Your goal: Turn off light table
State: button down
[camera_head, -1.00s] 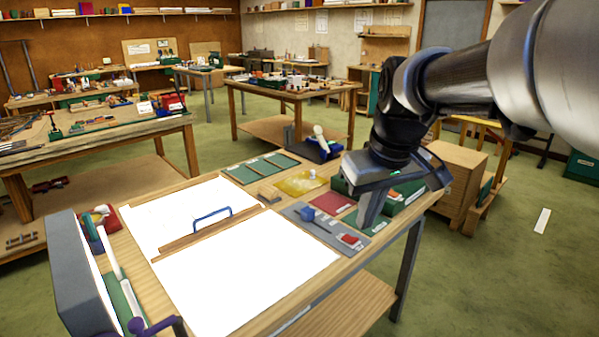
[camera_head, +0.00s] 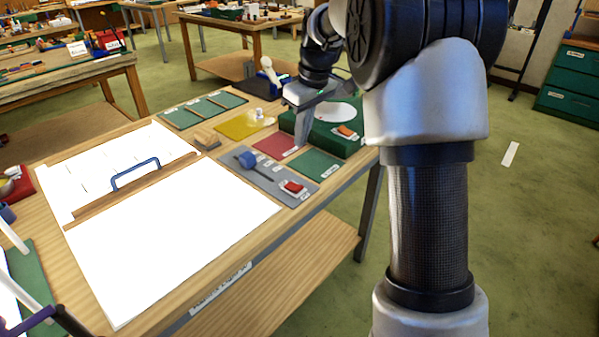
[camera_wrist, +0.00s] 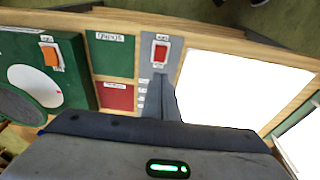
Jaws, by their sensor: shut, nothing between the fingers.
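The light table (camera_head: 180,235) glows bright white in the head view, and its lit surface (camera_wrist: 240,90) also shows in the wrist view. A grey panel (camera_head: 235,172) along its right edge carries a blue knob (camera_head: 248,160) and a red rocker switch (camera_head: 293,187). The red switch (camera_wrist: 160,52) is near the top of the wrist view, just beyond my fingertips. My gripper (camera_head: 301,142) is shut and empty, pointing down near the red and green mats. In the wrist view its fingers (camera_wrist: 160,82) overlap the grey panel, hiding the knob; contact cannot be told.
A green box (camera_head: 330,138) with a white disc and an orange switch (camera_head: 347,131) stands beside my gripper. A red mat (camera_head: 274,146) and green mat (camera_head: 314,165) lie nearby. A blue handle (camera_head: 135,172) stands up by a wooden bar (camera_head: 130,192) across the light table.

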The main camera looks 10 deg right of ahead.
jog(key=shift+f, duration=0.15)
jog(key=b, duration=0.2)
send_over(299, 187)
jog(key=x, duration=0.4)
jog(key=s+x, duration=0.1)
jog(key=x, duration=0.3)
jog(key=s+d+x, duration=0.1)
jog(key=x, duration=0.3)
jog(key=shift+f, duration=0.35)
jog(key=shift+s+f, duration=0.15)
jog(key=shift+f, duration=0.45)
jog(key=shift+d+f, duration=0.1)
jog(key=b, duration=0.1)
jog(key=f+b, duration=0.1)
jog(key=b, duration=0.1)
jog(key=t+b, duration=0.1)
jog(key=b, duration=0.1)
jog(key=shift+s+d+f+y, duration=0.3)
jog(key=shift+f+y, duration=0.1)
jog(key=shift+a+r+p, duration=0.1)
jog(key=shift+r+p, duration=0.55)
jog(key=shift+f, duration=0.1)
jog(key=shift+w+a, duration=0.1)
